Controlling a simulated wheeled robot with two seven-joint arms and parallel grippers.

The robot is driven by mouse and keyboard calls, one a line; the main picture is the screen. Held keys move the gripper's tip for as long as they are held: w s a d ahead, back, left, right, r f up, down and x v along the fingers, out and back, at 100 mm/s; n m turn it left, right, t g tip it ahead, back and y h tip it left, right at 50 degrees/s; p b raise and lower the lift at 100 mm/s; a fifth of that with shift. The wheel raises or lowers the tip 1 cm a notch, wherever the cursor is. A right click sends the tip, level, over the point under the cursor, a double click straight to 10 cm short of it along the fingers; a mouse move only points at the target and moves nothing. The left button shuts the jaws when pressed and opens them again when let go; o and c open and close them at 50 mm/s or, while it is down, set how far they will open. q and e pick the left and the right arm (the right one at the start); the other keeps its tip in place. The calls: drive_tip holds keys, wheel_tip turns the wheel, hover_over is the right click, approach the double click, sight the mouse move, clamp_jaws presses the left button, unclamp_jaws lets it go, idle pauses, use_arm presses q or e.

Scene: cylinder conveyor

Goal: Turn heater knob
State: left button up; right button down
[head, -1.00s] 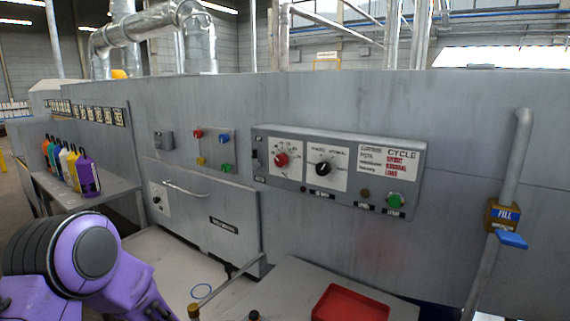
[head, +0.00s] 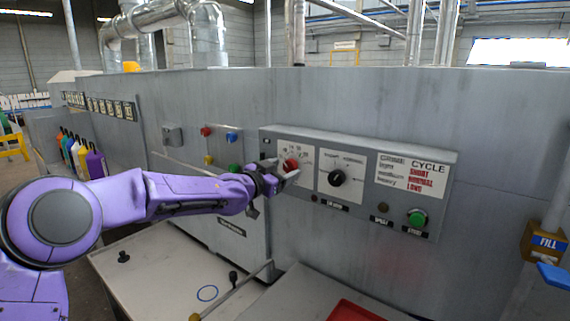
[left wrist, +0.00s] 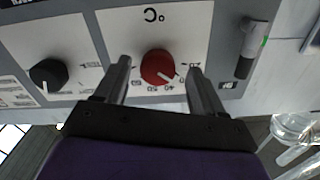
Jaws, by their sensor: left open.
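The red heater knob (head: 291,166) sits on a white dial plate on the grey control panel (head: 446,190). In the left wrist view the red knob (left wrist: 158,67) lies between the fingers of my left gripper (left wrist: 160,80), with a white pointer mark on it and a °C label on the plate. My left gripper (head: 284,181) is open, one finger on each side of the knob, with gaps visible on both sides. In the head view it partly covers the dial plate. My right gripper is not in view.
A black knob (head: 337,177) is beside the red one, also in the wrist view (left wrist: 48,75). A green button (head: 417,217) is at the panel's lower right. A lever switch (left wrist: 248,50) is close to the gripper. A red tray (head: 352,312) lies below.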

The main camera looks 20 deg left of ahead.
use_arm(q)
drive_tip(key=shift+w+d+r, duration=0.1)
drive_tip(key=shift+w+d, duration=0.1)
drive_tip(key=shift+w, duration=0.1)
drive_tip(key=shift+s, duration=0.1)
drive_tip(key=c, duration=1.1)
drive_tip(key=shift+o, duration=0.2)
